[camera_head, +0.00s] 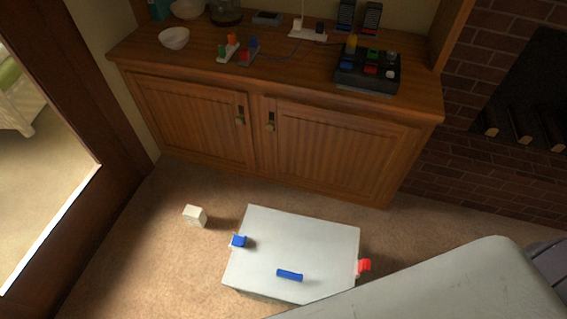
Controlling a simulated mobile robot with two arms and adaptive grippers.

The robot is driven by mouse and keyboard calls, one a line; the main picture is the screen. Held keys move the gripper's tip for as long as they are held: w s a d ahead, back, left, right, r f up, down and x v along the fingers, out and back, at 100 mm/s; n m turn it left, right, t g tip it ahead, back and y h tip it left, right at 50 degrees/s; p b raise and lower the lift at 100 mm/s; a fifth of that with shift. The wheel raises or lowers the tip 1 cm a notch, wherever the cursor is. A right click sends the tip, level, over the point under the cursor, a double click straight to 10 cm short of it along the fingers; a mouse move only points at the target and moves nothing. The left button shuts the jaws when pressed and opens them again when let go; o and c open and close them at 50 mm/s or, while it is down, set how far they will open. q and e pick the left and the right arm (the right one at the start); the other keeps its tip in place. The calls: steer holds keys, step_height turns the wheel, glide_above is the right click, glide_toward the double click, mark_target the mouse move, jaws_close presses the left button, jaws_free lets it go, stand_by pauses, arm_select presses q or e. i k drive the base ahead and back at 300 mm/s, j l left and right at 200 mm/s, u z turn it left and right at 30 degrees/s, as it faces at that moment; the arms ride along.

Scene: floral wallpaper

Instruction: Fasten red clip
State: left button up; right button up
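A white box or slab (318,231) lies on the carpet in front of the cabinet. A red clip (364,265) sits at its right edge, close to the grey arm part of mine at the lower right. I cannot tell whether the clip is fastened. A blue clip (238,241) sits at the box's left edge, and a short blue cylinder (289,275) lies on its top. Neither gripper is in view.
A wooden cabinet (190,120) with shut doors holds a black tray (367,80) of coloured items, a white bowl (174,38) and several small things. A small white block (195,216) rests on the carpet. A brick fireplace (500,178) stands at right. Carpet left of the box is mostly clear.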

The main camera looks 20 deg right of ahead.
mark_target(364, 264)
steer(key=k+l, duration=0.3)
steer(key=k, duration=0.25)
steer(key=k+l+z, duration=0.1)
steer(key=k+l, duration=0.2)
steer(key=k, duration=0.2)
